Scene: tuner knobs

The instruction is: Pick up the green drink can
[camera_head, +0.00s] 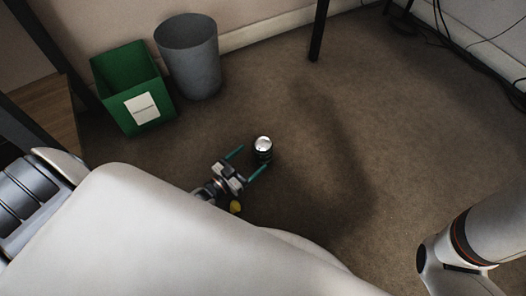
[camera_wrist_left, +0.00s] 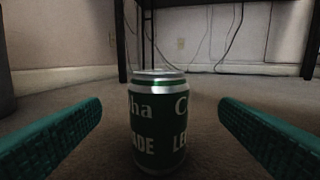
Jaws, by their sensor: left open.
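The drink can (camera_head: 263,150) stands upright on the brown carpet in the head view, its silver top showing and its side dark. The left wrist view shows its dark green side with pale lettering (camera_wrist_left: 158,120). My left gripper (camera_head: 249,161) is open, low near the floor, with its two teal fingers on either side of the can. In the left wrist view the can stands centred between the fingers, with clear gaps on both sides. My right arm shows at the right edge of the head view; its gripper is not visible.
A green bin (camera_head: 126,84) with a white label and a grey bin (camera_head: 190,58) stand by the wall at the upper left. A dark table leg (camera_head: 319,32) stands at the back. Cables (camera_head: 463,45) lie at the upper right. The carpet right of the can is clear.

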